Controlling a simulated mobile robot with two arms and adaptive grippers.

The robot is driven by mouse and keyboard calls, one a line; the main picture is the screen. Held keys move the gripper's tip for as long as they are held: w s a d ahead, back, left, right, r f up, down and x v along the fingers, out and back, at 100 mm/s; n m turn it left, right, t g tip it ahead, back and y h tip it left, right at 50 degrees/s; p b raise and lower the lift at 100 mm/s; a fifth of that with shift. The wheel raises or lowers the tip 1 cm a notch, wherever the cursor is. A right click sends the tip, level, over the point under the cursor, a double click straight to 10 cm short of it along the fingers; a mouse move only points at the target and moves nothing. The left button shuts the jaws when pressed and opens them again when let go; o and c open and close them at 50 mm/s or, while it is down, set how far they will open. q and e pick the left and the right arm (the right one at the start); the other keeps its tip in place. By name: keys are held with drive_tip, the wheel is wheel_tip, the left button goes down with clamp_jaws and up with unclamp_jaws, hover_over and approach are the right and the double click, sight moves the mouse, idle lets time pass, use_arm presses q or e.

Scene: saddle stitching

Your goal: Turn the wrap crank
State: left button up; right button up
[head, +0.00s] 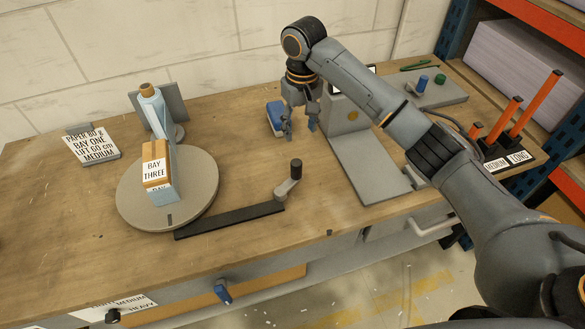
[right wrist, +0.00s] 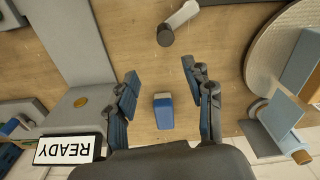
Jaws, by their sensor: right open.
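The wrap crank (head: 288,184) is a short grey arm with an upright dark knob (head: 296,168), at the right end of a black bar (head: 230,220) beside the round grey turntable (head: 128,204). In the right wrist view the crank (right wrist: 183,14) and its dark knob (right wrist: 165,36) show beyond the fingertips. My right gripper (head: 300,131) is open and empty, pointing down behind the crank, apart from it. Its two fingers also show in the right wrist view (right wrist: 160,72). My left gripper is not in view.
A blue block (head: 275,117) lies below and beside my right gripper. A box labelled BAY THREE (head: 157,172) and a blue bottle (head: 152,110) stand at the turntable. A grey machine (head: 365,165) is right of the gripper; orange posts (head: 537,103) stand farther right.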

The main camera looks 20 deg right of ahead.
sight(297, 163)
drive_tip(key=f, duration=0.1)
drive_tip(key=s+a+f, duration=0.1)
drive_tip(key=f+n, duration=0.1)
drive_tip(key=shift+s+a+p, duration=0.15)
drive_tip(key=shift+a+p, duration=0.1)
drive_tip(key=shift+p, duration=0.1)
wheel_tip(297, 163, down, 4)
drive_tip(key=shift+d+r+p, duration=0.1)
drive_tip(key=shift+p, duration=0.2)
wheel_tip(297, 163, down, 6)
drive_tip(key=shift+r+p, duration=0.1)
drive_tip(key=shift+p, duration=0.2)
drive_tip(key=shift+f, duration=0.6)
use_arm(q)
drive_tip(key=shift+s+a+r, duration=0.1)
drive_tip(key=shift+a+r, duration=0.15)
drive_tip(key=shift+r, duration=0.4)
use_arm(e)
drive_tip(key=shift+d+f, duration=0.1)
drive_tip(key=shift+f, duration=0.05)
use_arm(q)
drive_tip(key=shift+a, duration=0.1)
